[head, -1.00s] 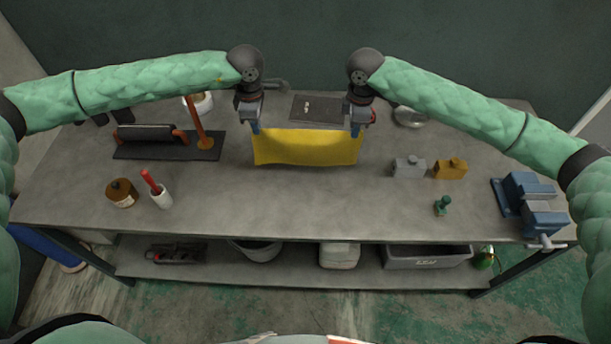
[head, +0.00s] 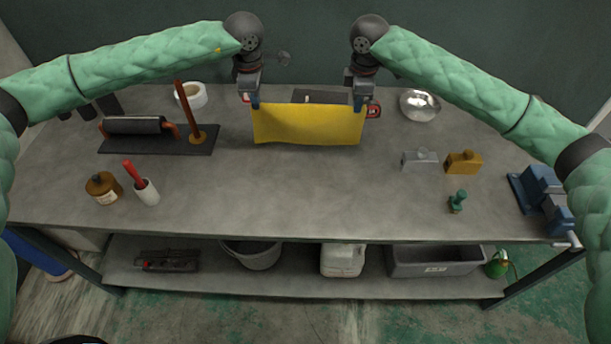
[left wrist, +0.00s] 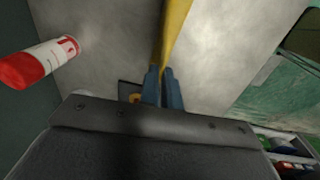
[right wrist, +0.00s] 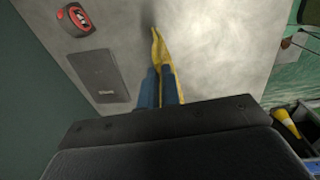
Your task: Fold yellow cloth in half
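The yellow cloth (head: 308,124) hangs between my two grippers near the back middle of the bench, its upper edge pulled almost straight and its lower part hanging down. My left gripper (head: 254,104) is shut on its upper left corner. My right gripper (head: 358,106) is shut on its upper right corner. In the left wrist view, the cloth (left wrist: 172,30) runs out from between the blue fingers (left wrist: 162,85). In the right wrist view, the cloth (right wrist: 160,55) also comes from between the fingers (right wrist: 158,85). Whether the lower edge touches the bench is unclear.
A dark flat plate (head: 318,96) lies behind the cloth, and a red item (head: 374,110) is beside my right gripper. A metal bowl (head: 420,105) is at the back right, a blue vise (head: 541,195) at far right. The bench (head: 290,195) in front is clear.

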